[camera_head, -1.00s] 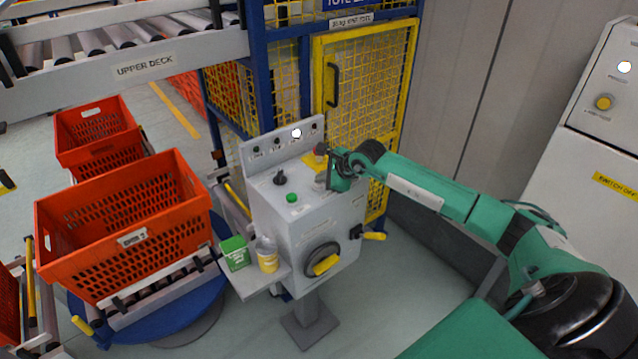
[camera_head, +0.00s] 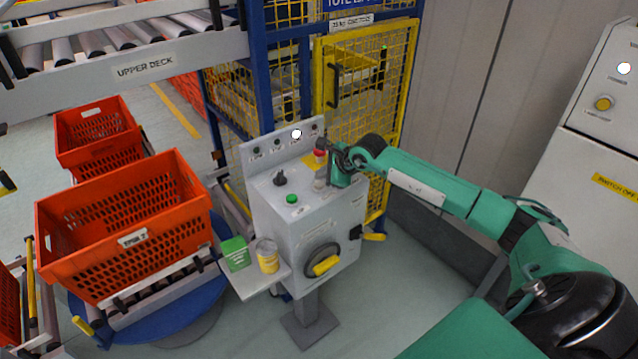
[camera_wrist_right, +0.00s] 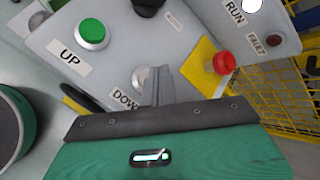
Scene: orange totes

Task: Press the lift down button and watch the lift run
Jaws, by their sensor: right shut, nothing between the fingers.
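The control box (camera_head: 320,220) stands on a post, with a green UP button (camera_head: 292,199) on its sloped top. The pale DOWN button (camera_wrist_right: 143,77) sits beside its label in the wrist view, partly covered by my fingers. My right gripper (camera_head: 332,165) is shut and empty over the panel's right part. Its fingertips (camera_wrist_right: 162,72) overlap the DOWN button's edge; I cannot tell whether they touch it. A red button (camera_wrist_right: 224,63) on a yellow plate is right of them. The lift cage (camera_head: 365,90) stands behind. My left gripper is not in view.
An orange tote (camera_head: 125,225) rests on a roller turntable at left. A green box (camera_head: 235,253) and a yellow can (camera_head: 267,257) stand on the box's side shelf. The lamp near RUN (camera_wrist_right: 253,5) glows white. A white cabinet (camera_head: 600,170) stands at right.

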